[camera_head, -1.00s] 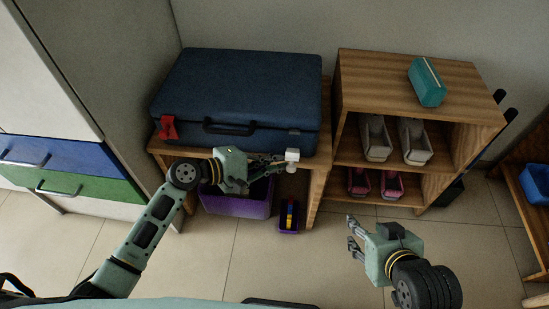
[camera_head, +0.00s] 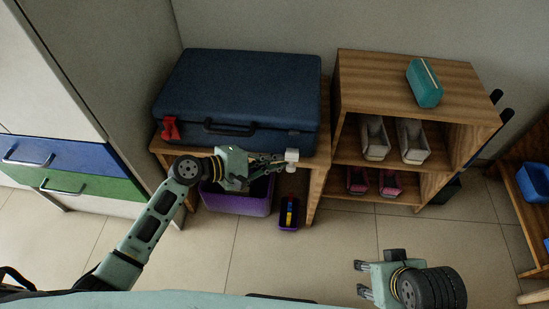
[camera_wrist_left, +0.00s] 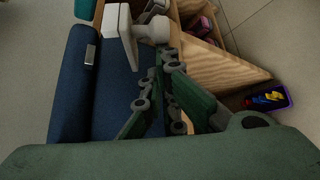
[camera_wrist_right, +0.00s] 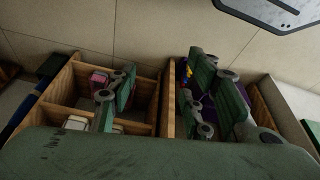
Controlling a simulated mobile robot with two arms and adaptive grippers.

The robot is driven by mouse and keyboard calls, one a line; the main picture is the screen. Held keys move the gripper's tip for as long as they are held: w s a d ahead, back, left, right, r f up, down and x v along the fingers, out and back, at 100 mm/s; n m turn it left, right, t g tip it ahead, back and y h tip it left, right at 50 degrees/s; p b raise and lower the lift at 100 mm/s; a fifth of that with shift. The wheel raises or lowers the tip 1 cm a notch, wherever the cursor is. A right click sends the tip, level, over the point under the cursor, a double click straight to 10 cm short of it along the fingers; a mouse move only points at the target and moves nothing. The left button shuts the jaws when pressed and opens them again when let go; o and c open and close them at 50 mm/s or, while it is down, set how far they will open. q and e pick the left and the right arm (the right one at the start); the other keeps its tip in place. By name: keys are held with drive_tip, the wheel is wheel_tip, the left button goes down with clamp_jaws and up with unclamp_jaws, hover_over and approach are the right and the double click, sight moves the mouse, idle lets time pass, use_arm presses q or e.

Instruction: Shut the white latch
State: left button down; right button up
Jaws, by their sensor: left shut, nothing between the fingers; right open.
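The white latch (camera_head: 292,155) is at the right front of the blue case (camera_head: 240,90). It stands out from the case front, below and apart from a small grey plate (camera_head: 294,132). In the left wrist view the white latch (camera_wrist_left: 121,35) shows as a flat plate beside a rounded white part, with the grey plate (camera_wrist_left: 90,55) on the case to its left. My left gripper (camera_head: 280,161) is shut and empty, its tips close beside the latch; contact cannot be told. My right gripper (camera_head: 362,279) is open and empty, low over the floor at right.
A red latch (camera_head: 169,128) is at the case's left front, near a black handle (camera_head: 229,129). The case lies on a wooden shelf (camera_head: 316,172) above purple bins (camera_head: 236,203). A second wooden shelf (camera_head: 365,85) with a teal box (camera_head: 424,83) stands right. Floor between the arms is clear.

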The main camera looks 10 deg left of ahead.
use_arm(q)
drive_tip(key=shift+r+p, duration=0.15)
drive_tip(key=shift+p, duration=0.55)
use_arm(e)
drive_tip(key=shift+r, duration=0.75)
use_arm(q)
drive_tip(key=shift+s+r+n+g+p, duration=0.15)
drive_tip(key=shift+r+n+g+p, duration=0.4)
drive_tip(key=shift+p, duration=2.5)
use_arm(e)
wheel_tip(320, 180, down, 20)
drive_tip(key=s+g, duration=0.1)
drive_tip(key=shift+s, duration=0.25)
drive_tip(key=shift+s+f, duration=0.1)
drive_tip(key=shift+f, duration=0.05)
